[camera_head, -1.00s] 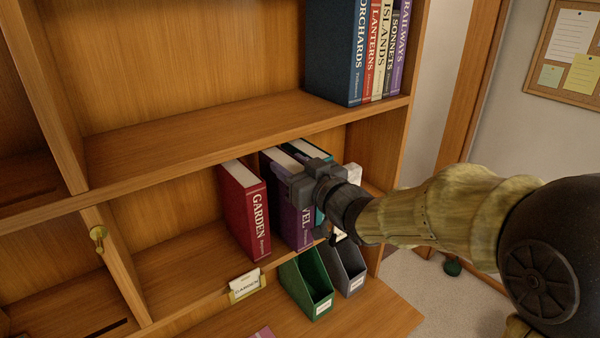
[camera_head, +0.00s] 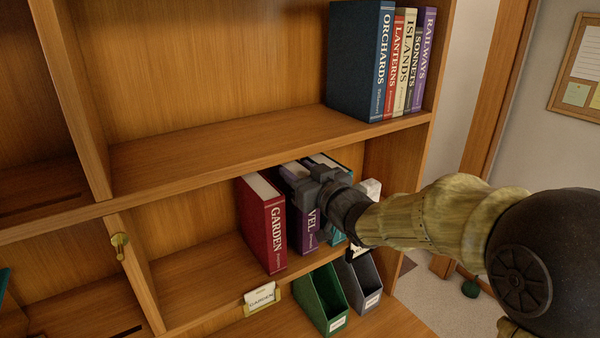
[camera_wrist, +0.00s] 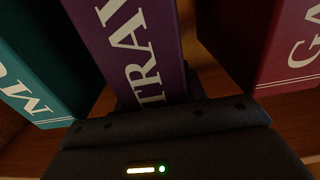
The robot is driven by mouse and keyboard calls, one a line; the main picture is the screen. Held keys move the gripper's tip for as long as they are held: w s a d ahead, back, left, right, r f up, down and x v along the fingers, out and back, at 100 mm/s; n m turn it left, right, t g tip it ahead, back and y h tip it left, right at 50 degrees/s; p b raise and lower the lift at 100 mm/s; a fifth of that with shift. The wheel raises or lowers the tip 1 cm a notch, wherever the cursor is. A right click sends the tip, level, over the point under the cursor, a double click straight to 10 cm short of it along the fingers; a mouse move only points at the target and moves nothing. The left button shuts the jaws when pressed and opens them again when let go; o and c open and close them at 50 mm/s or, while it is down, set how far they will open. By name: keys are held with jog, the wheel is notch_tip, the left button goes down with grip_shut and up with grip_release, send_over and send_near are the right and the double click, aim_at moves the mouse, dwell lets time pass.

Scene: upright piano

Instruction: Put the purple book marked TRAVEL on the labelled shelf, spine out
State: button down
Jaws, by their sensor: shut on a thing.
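The purple book (camera_head: 308,232), with VEL showing on its spine, stands upright in the lower bay, spine facing out. My gripper (camera_head: 312,183) is shut on its upper part and covers the start of its title. In the wrist view the purple spine (camera_wrist: 140,50) reads TRAV, right in front of my gripper's dark body; the fingertips are hidden. The red GARDEN book (camera_head: 265,225) stands close on its left. A teal book (camera_wrist: 40,75) stands on the other side, mostly hidden by my gripper in the head view. The shelf (camera_head: 205,273) carries a GARDEN label (camera_head: 261,298) on its front edge.
The upper shelf (camera_head: 230,150) is close above my gripper and holds several books at its right end, ORCHARDS (camera_head: 360,65) leftmost. Green (camera_head: 322,300) and grey (camera_head: 360,280) file holders stand below. The lower bay is clear left of GARDEN. A brass knob (camera_head: 119,245) is on the left divider.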

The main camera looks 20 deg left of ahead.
jog(key=shift+f+b, duration=0.55)
jog(key=shift+b, duration=0.05)
jog(key=c, duration=0.7)
grip_release()
jog(key=b+v, duration=0.3)
jog(key=v, duration=1.4)
jog(key=shift+s+d+f, duration=0.1)
jog(key=shift+s+d, duration=0.05)
jog(key=shift+s, duration=0.1)
